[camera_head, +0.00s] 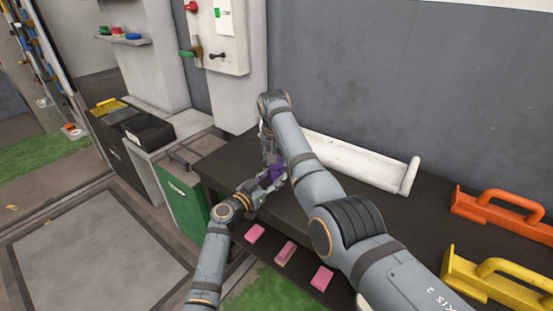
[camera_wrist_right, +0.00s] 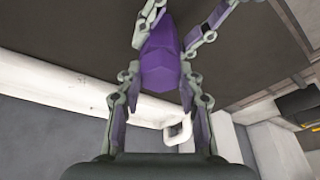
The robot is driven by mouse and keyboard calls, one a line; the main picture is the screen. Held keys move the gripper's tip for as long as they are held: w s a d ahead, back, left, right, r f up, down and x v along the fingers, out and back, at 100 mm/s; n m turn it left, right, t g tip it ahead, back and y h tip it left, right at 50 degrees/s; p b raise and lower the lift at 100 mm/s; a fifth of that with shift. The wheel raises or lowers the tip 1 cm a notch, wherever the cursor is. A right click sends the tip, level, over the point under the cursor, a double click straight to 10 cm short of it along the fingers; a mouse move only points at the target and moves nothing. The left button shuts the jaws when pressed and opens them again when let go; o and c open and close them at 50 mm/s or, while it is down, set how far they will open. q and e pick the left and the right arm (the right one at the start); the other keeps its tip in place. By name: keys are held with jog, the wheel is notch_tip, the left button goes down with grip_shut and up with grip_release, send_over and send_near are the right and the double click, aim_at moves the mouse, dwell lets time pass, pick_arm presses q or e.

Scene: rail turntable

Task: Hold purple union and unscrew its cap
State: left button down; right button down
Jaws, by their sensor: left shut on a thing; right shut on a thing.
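The purple union (camera_head: 276,173) is held between my two grippers above the left end of the dark table. It also shows in the right wrist view (camera_wrist_right: 161,58) as a faceted purple body. My left gripper (camera_head: 259,191) is shut on the union from the near left side; its fingers show at the top of the right wrist view. My right gripper (camera_head: 271,158) comes from the far side and is shut on the union's other end, with a finger on each side in the right wrist view. I cannot tell the cap apart from the body; the fingers partly hide the union.
A white trough (camera_head: 355,165) lies along the back of the dark table (camera_head: 420,215). An orange handled block (camera_head: 500,212) and a yellow one (camera_head: 495,285) stand at the right. Several pink blocks (camera_head: 285,252) lie at the near side. A green cabinet (camera_head: 180,208) stands left.

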jog(key=n+y, duration=0.1)
jog(key=n, duration=0.2)
jog(key=shift+d, duration=0.15)
jog(key=shift+n+y, duration=0.3)
jog(key=shift+n, duration=0.9)
jog(key=shift+n, duration=0.7)
jog(key=shift+r, duration=0.35)
jog(key=shift+r, duration=1.15)
jog(key=shift+r, duration=2.5)
